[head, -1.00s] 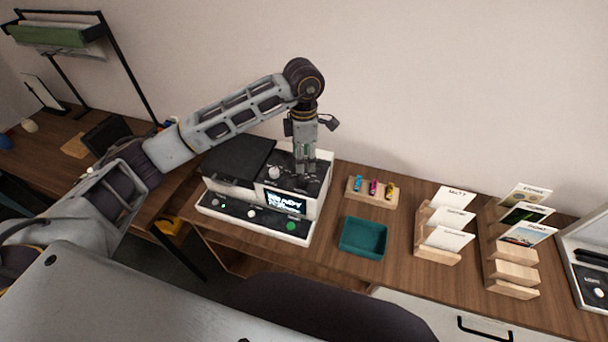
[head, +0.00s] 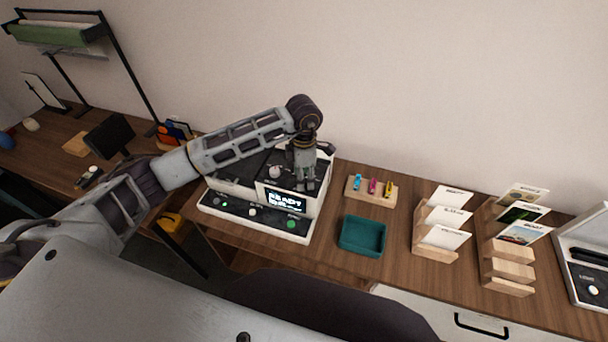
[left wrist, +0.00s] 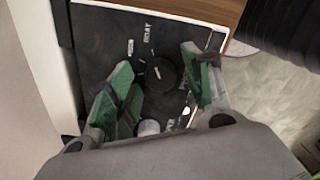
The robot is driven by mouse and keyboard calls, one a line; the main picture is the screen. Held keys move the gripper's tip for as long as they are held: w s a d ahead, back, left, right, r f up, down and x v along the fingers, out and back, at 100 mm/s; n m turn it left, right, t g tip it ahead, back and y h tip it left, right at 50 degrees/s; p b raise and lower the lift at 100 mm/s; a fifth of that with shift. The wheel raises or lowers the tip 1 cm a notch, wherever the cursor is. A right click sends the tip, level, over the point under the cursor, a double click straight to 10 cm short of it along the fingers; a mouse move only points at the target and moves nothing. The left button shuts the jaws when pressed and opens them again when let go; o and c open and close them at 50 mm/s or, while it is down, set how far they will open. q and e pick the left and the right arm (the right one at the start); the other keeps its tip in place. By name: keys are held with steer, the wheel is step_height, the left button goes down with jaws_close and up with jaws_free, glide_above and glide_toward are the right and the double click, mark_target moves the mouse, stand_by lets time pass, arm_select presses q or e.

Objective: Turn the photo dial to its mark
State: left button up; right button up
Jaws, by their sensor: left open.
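The black-and-white machine (head: 236,218) stands on the desk with a lit screen (head: 285,202). In the left wrist view a round black dial (left wrist: 163,75) sits on its dark top panel, with small white labels too blurred to read. My left gripper (head: 304,186) points down over the right part of the machine's top. In the left wrist view its open green fingers (left wrist: 157,84) stand on either side of the dial, and I cannot tell whether they touch it. A pale knob (head: 275,172) is left of the gripper. My right gripper is not in view.
Right of the machine are a teal tray (head: 362,251), a wooden block (head: 356,198) with several small coloured pieces, and wooden card racks (head: 436,252). A wall is close behind. A dark stand (head: 108,136) is on the desk at left.

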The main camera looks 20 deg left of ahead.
arm_select(q)
steer(key=c, duration=1.1)
steer(key=shift+o, duration=0.2)
